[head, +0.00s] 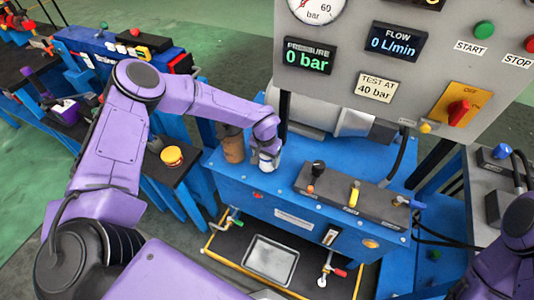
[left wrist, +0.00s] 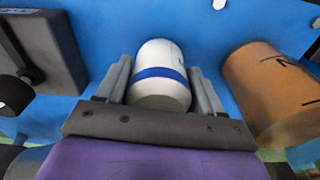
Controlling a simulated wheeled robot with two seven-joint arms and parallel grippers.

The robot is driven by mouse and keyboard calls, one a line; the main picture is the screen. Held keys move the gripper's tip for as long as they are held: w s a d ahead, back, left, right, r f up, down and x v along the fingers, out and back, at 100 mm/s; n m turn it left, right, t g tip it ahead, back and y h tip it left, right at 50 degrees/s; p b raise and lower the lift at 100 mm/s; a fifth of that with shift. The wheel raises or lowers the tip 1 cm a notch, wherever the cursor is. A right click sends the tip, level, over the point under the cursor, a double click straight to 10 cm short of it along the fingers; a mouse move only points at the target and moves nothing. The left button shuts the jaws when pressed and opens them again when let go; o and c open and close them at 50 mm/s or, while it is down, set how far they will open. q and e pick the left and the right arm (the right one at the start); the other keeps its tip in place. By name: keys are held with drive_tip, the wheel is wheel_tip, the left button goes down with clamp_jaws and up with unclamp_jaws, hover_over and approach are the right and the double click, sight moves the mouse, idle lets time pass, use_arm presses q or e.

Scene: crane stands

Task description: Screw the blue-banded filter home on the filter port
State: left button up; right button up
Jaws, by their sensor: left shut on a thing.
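The blue-banded filter is a white canister with a blue stripe; it shows in the head view (head: 267,162) on top of the blue bench and in the left wrist view (left wrist: 160,85). My left gripper (head: 264,154) is shut on it, with one grey finger on each side of the canister in the left wrist view (left wrist: 161,92). The filter looks upright over the bench top. The filter port is hidden, so I cannot tell how the filter sits on it. Only part of my right arm shows, at the lower right of the head view; its gripper is out of sight.
A brown cylinder (head: 232,147) stands close beside the filter. A dark valve block (head: 350,188) with small levers lies to the right on the blue bench (head: 225,178). The grey panel (head: 345,60) reads 0 bar and 0 L/min. A sunken tray (head: 270,258) is below in front.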

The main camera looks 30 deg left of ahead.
use_arm(q)
drive_tip(key=shift+w+m, duration=0.1)
drive_tip(key=shift+m, duration=0.3)
drive_tip(key=o, duration=1.3)
drive_tip(key=shift+c, duration=0.8)
